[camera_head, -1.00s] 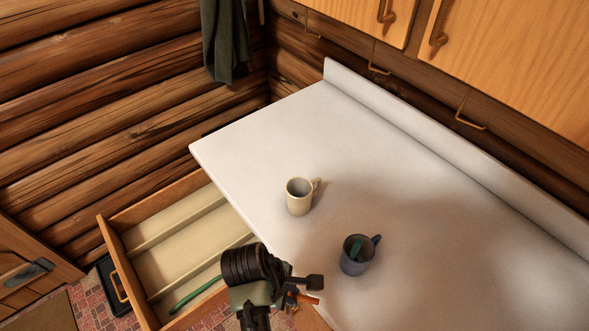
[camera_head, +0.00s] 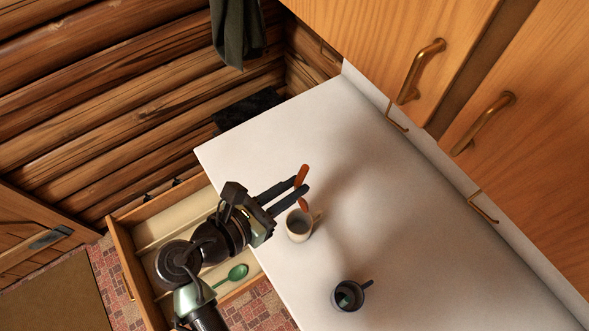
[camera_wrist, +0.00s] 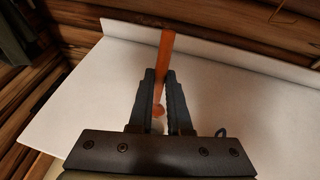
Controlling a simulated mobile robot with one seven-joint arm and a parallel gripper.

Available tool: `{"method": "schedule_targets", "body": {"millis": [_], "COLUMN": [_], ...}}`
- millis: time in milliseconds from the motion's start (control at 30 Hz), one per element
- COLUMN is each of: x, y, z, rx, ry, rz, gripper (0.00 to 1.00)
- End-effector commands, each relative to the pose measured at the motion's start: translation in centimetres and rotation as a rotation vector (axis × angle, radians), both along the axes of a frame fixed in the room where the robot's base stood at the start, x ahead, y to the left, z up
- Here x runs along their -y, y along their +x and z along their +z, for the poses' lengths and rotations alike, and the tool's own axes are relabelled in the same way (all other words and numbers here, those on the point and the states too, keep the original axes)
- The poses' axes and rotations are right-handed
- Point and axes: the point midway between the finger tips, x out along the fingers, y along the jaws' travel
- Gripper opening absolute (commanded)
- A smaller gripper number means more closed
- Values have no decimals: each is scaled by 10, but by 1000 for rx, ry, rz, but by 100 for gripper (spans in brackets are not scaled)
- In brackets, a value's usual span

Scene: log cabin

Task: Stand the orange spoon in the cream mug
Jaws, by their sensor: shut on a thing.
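My gripper (camera_head: 299,187) is shut on the orange spoon (camera_head: 301,175) and holds it over the counter at the cream mug. The spoon is roughly upright, with one end above the fingers and the other below. In the wrist view the spoon (camera_wrist: 163,58) stands between the two fingers (camera_wrist: 160,88). The cream mug (camera_head: 299,231) stands upright on the counter, its handle to the right. The spoon's lower end shows just behind the mug's opening; I cannot tell whether it is above the opening or beyond the rim.
A dark blue mug (camera_head: 343,302) with a green utensil inside stands on the white counter (camera_head: 400,220), nearer the front. An open drawer (camera_head: 124,262) below the counter's left edge holds a green spoon (camera_head: 236,273). Wooden cabinets (camera_head: 395,45) hang above. The counter's right part is clear.

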Motion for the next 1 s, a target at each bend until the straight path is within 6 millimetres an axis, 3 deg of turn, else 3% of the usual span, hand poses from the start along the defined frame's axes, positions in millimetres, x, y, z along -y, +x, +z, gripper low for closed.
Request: {"method": "schedule_targets", "body": {"millis": [1000], "x": [0], "y": [0], "z": [-56], "rx": [0], "ry": [4], "rz": [-2], "gripper": [0]}}
